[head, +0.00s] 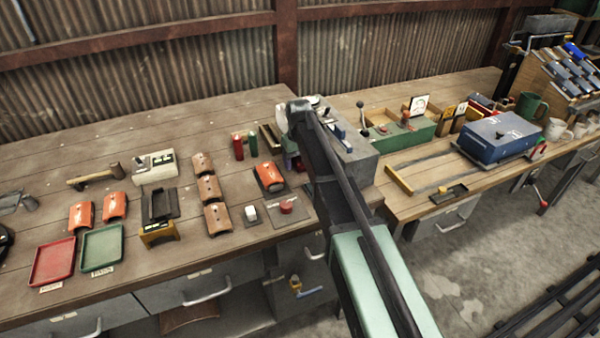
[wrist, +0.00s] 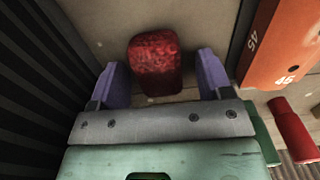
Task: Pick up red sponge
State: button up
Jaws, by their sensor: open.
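The red sponge (wrist: 154,58) is a dark red, rough block with rounded edges lying on the wooden bench top in the wrist view. My gripper (wrist: 158,68) is open, with one purple finger to the left of the sponge and one to the right. The sponge shows between and a little beyond the fingertips, with a gap on both sides. I cannot tell how high the fingers are above the bench. In the head view my gripper (head: 291,160) is mostly hidden behind my arm, and I cannot make out the sponge clearly there.
An orange curved piece (head: 269,176) lies close beside my gripper, also in the wrist view (wrist: 284,50). Red (head: 238,146) and green (head: 253,144) cylinders stand nearby. A grey box (head: 352,160) stands to the right. A red round item (head: 287,207) sits on a plate nearer the edge.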

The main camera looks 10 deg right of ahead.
aim_at(299, 158)
jog(key=shift+r, duration=0.15)
jog(key=shift+c, duration=0.6)
jog(key=c, duration=0.9)
jog(key=shift+r, duration=0.1)
jog(key=shift+c, duration=0.2)
notch_tip(299, 158, up, 20)
jog(key=p, duration=2)
